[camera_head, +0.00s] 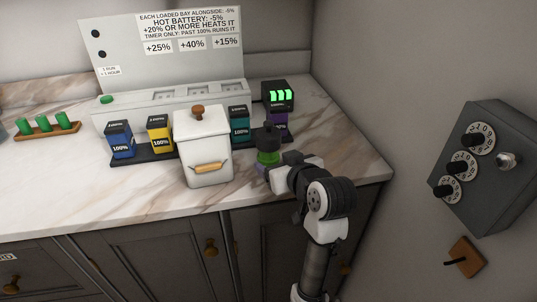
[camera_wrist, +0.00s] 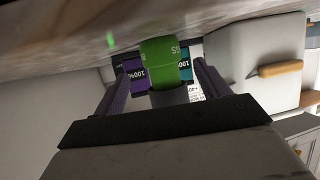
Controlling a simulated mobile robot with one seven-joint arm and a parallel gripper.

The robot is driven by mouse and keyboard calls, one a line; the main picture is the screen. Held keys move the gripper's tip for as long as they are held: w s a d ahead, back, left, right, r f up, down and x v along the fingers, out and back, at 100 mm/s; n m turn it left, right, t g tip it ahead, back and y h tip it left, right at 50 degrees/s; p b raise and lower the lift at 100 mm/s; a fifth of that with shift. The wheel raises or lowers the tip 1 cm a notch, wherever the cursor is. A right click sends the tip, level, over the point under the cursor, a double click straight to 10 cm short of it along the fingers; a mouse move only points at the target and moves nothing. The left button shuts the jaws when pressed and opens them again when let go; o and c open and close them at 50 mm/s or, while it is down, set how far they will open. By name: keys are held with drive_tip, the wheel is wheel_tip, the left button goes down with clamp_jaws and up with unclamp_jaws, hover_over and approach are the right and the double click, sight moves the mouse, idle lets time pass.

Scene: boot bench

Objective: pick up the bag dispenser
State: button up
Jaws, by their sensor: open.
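The bag dispenser appears to be the small green cylinder with a dark top (camera_head: 268,156), standing on the marble counter near its front right, just right of the white lidded canister. In the wrist view its green band with white lettering (camera_wrist: 160,58) shows between my two fingers, with a grey part nearer the palm. My gripper (camera_head: 264,170) is open and low at the dispenser's front side. In the wrist view the gripper's fingers (camera_wrist: 161,76) lie one on each side of it. I cannot tell whether either finger touches it.
The white canister (camera_head: 205,160) stands close left of the dispenser. Behind are a purple battery (camera_head: 278,119) and a teal battery (camera_head: 239,124); blue (camera_head: 120,140) and yellow (camera_head: 159,134) ones stand left. A grey wall box with dials (camera_head: 490,165) is right. The counter's front left is clear.

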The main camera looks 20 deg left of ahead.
sight(273, 160)
drive_tip(key=x, duration=0.4)
drive_tip(key=shift+a+f+p, duration=0.2)
drive_tip(key=shift+f+p, duration=0.05)
drive_tip(key=shift+p, duration=0.1)
drive_tip(key=shift+c, duration=0.4)
drive_tip(key=c, duration=1)
drive_tip(key=shift+c, duration=0.3)
drive_tip(key=shift+r, duration=0.15)
